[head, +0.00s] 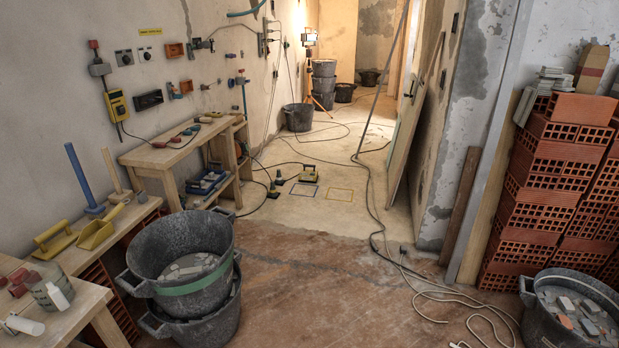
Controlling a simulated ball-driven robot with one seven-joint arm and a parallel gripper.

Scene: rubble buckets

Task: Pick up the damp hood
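I cannot tell for sure which thing is the damp hood. A yellow scoop (97,233) and a yellow handled tool (55,240) lie on the near left bench. My gripper is not in view.
Stacked black buckets (190,280) with a green band stand in front at left. A rubble bucket (575,315) and hollow bricks (550,180) stand at right. A workbench (170,155) lines the left wall. Cables (375,235) cross the floor; the middle is otherwise open.

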